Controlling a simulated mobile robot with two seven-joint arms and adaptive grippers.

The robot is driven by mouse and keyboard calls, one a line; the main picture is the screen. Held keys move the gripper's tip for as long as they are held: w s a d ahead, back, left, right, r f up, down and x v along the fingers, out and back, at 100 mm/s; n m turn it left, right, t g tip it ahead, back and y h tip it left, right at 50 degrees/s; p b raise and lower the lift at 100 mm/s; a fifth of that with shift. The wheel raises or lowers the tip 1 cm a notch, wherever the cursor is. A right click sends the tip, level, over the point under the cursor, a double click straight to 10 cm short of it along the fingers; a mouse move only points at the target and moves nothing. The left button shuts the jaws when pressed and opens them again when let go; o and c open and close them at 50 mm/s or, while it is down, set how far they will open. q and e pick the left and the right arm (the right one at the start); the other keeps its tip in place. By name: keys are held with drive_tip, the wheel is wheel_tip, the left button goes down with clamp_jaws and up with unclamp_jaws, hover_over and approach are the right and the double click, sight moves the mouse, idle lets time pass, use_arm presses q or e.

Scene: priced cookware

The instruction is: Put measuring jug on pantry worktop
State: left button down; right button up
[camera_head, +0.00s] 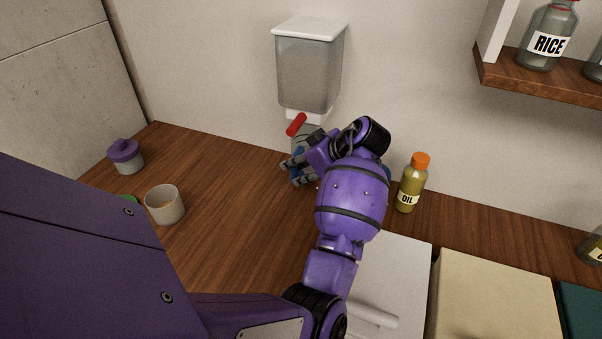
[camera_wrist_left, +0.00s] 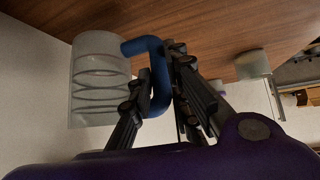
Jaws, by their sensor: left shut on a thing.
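The measuring jug (camera_wrist_left: 98,80) is clear and ridged with a blue handle (camera_wrist_left: 158,75); it fills the left of the left wrist view. My left gripper (camera_wrist_left: 155,100) is shut on that handle, a finger on each side of it. In the head view my left gripper (camera_head: 297,170) is below the wall dispenser, and a small part of the jug (camera_head: 303,137) shows between them. My arm and gripper hide most of the jug there. The wooden worktop (camera_head: 230,235) lies below. I cannot tell whether the jug touches it. My right gripper is not in view.
A clear dispenser (camera_head: 310,72) with a red lever (camera_head: 296,124) hangs on the wall. An oil bottle (camera_head: 411,185) stands right of my arm. A purple-lidded pot (camera_head: 125,158) and a grey cup (camera_head: 164,206) stand at left. The worktop between cup and gripper is clear.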

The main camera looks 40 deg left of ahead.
use_arm(q)
drive_tip(key=shift+w+a+f, duration=0.1)
drive_tip(key=shift+w+f, duration=0.2)
drive_tip(key=shift+f, duration=0.35)
drive_tip(key=shift+w+f, duration=0.3)
drive_tip(key=shift+f, duration=0.3)
drive_tip(key=shift+w+a+f, duration=0.1)
drive_tip(key=shift+w+f, duration=0.2)
drive_tip(key=shift+f, duration=0.35)
drive_tip(key=c, duration=1.6)
unclamp_jaws()
drive_tip(key=shift+c, duration=0.2)
drive_tip(key=shift+r, duration=0.15)
drive_tip(key=shift+d+r, duration=0.2)
drive_tip(key=v, duration=1.1)
drive_tip(key=shift+d+r, duration=0.15)
